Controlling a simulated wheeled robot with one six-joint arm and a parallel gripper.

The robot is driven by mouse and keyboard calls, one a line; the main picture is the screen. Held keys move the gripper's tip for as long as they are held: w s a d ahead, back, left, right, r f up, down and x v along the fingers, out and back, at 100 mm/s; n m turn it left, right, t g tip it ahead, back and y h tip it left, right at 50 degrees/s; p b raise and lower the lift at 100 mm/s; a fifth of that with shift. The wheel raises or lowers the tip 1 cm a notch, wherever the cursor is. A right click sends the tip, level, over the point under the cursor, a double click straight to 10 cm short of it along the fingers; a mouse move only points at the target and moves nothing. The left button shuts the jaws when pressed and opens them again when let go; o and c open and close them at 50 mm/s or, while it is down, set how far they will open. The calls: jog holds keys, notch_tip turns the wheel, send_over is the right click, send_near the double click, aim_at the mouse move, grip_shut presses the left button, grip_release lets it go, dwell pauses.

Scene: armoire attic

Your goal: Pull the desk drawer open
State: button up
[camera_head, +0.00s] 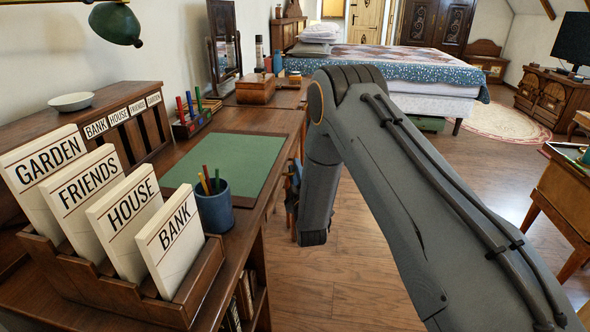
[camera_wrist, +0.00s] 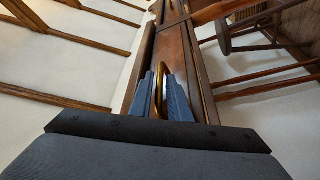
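The wooden desk (camera_head: 262,122) runs along the left wall in the head view. A curved brass handle (camera_wrist: 159,79) stands out from the desk's brown wooden front (camera_wrist: 178,48) in the wrist view. My gripper (camera_wrist: 164,88) has its two blue-grey fingers on either side of this handle, close against it. The fingers look shut on it. In the head view my arm hides most of the gripper and the drawer front. I cannot tell from these frames whether the drawer stands out from the desk.
A green mat (camera_head: 230,160), a blue pencil cup (camera_head: 214,207) and a wooden card holder (camera_head: 205,285) sit on the desk. A wooden box (camera_head: 256,89) stands farther back. A bed (camera_head: 400,75) stands beyond.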

jog(key=shift+w, duration=0.35)
grip_shut()
dwell(1.2)
